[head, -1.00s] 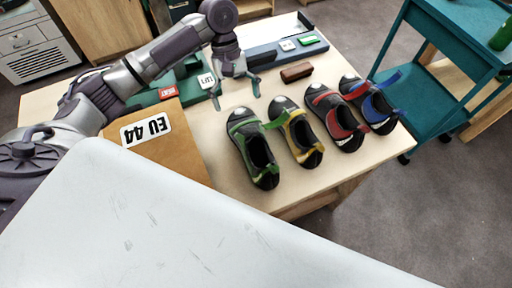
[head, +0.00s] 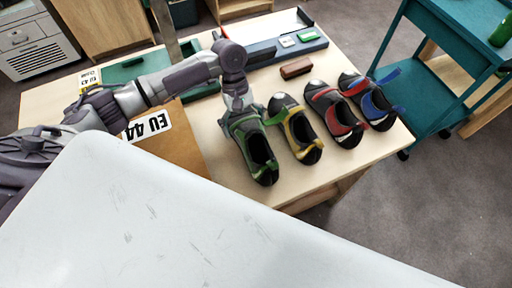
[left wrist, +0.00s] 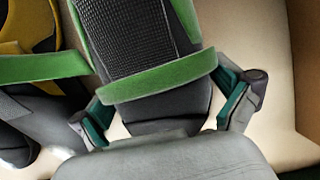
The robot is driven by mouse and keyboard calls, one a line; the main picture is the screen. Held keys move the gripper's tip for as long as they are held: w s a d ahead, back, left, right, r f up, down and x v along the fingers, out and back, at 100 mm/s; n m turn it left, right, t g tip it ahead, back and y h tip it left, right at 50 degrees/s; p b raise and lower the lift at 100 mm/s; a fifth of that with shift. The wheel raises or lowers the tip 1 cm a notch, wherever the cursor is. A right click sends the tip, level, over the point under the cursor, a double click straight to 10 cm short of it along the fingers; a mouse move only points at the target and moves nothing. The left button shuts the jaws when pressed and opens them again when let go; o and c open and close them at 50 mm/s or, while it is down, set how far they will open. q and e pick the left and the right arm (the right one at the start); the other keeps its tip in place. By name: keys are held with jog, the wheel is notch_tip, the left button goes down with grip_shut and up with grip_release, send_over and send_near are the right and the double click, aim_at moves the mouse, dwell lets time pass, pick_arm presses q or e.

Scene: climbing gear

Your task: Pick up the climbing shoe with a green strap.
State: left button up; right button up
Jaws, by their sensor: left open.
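The climbing shoe with green trim and a green strap (head: 250,148) lies leftmost in the row of shoes on the table. In the left wrist view its dark end (left wrist: 150,40) fills the middle, with the green strap (left wrist: 165,80) across it. My left gripper (head: 243,114) is at this shoe's far end. In the left wrist view its open fingers (left wrist: 165,115) stand on either side of the shoe; contact is unclear. Another green band (left wrist: 40,66) crosses beside the yellow-trimmed shoe (head: 298,132); I cannot tell which shoe it belongs to. My right gripper is not in view.
A red-trimmed shoe (head: 335,116) and a blue-trimmed shoe (head: 372,103) lie further right. A brown block (head: 296,68) lies behind. A brown "EU 44" box (head: 170,152) is on the left, near a green tray (head: 120,72). A teal cart (head: 432,110) stands right of the table.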

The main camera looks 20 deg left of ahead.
pick_arm(q)
jog(key=c, duration=1)
jog(key=shift+r, duration=0.1)
